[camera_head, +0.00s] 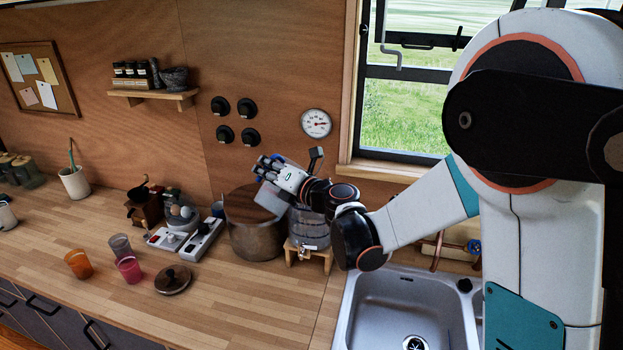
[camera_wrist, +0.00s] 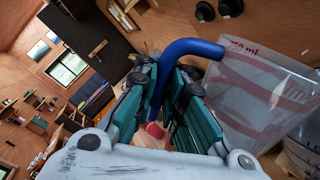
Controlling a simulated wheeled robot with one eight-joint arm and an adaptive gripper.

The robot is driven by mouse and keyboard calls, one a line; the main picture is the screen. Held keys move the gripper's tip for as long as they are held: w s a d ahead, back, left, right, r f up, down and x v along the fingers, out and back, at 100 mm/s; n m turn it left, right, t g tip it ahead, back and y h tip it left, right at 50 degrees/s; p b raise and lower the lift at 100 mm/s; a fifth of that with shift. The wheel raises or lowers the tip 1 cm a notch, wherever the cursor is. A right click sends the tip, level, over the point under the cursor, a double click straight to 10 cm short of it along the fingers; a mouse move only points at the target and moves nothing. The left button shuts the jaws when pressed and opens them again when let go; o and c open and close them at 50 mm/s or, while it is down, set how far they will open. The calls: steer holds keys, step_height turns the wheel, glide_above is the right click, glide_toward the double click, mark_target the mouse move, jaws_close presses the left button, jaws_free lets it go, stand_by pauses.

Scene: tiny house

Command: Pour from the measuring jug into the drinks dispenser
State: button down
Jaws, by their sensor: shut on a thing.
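My gripper (camera_head: 270,170) is shut on the blue handle of the measuring jug. In the wrist view the gripper (camera_wrist: 160,98) has its teal finger pads around that handle. The measuring jug (camera_wrist: 262,88) is clear with red markings. In the head view the jug (camera_head: 271,198) looks like a greyish, tilted shape in front of the large pot, high and just left of the dispenser. The drinks dispenser (camera_head: 309,232) is a clear ribbed vessel on a small wooden stand with a tap in front. My wrist partly hides its top. I cannot tell whether any liquid is in the jug.
A large pot (camera_head: 256,238) stands just left of the dispenser. A sink (camera_head: 395,300) lies to its right. Orange (camera_head: 79,264), grey (camera_head: 121,247) and pink (camera_head: 129,269) cups and a round lid (camera_head: 172,280) are on the counter (camera_head: 235,310). The front counter is clear.

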steer(key=shift+w+d+r+m+p, duration=0.3)
steer(key=shift+r+m+p, duration=0.2)
steer(key=shift+r+p, duration=0.15)
steer(key=shift+w+d+r+m+p, duration=0.3)
steer(key=shift+r+m+p, duration=0.2)
steer(key=shift+p, duration=0.15)
stand_by(2.5)
